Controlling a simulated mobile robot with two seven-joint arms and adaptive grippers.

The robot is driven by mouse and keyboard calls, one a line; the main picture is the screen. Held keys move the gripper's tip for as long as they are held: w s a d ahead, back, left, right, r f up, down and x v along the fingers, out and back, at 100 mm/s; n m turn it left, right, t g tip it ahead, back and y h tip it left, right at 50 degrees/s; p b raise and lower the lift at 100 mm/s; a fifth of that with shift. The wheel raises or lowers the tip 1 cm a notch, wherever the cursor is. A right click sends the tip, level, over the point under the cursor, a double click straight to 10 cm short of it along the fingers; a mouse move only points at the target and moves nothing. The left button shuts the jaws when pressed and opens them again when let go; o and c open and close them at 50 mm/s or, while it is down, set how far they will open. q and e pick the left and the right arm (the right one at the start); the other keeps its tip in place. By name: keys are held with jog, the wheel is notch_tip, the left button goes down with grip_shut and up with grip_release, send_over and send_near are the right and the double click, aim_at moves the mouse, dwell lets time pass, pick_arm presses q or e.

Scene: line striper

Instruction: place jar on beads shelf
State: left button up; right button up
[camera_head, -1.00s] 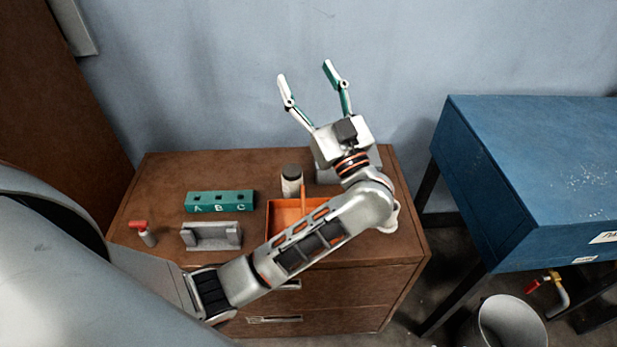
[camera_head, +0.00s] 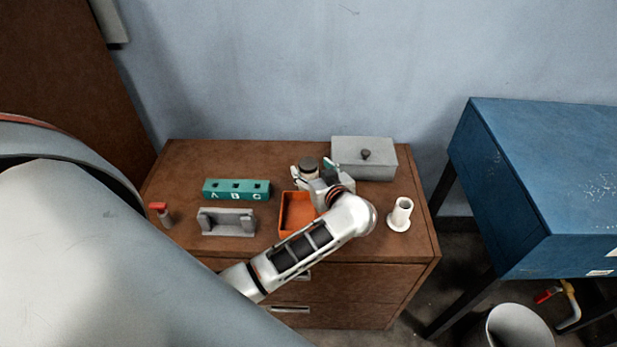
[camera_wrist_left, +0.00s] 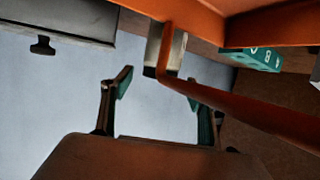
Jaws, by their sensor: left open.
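The jar (camera_head: 308,168) is a small pale container with a dark lid, upright on the brown cabinet behind the orange tray. My left gripper (camera_head: 313,174) is open and low at the jar, with a finger to either side of it in the head view. In the left wrist view the jar (camera_wrist_left: 175,52) appears upside down, just beyond the open fingertips (camera_wrist_left: 162,92) and partly hidden by an orange bar. I cannot tell whether the fingers touch it. My right gripper is out of view. I cannot identify a beads shelf.
The orange tray (camera_head: 284,218) lies close under my left wrist. A grey lidded box (camera_head: 345,158) and a white flanged tube (camera_head: 401,212) stand to the right. A green block (camera_head: 222,196), grey holder (camera_head: 228,230) and red-topped item (camera_head: 158,206) are left.

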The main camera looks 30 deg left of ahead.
pick_arm(q)
jog(key=shift+x, duration=1.1)
grip_shut()
jog(key=shift+r, duration=0.1)
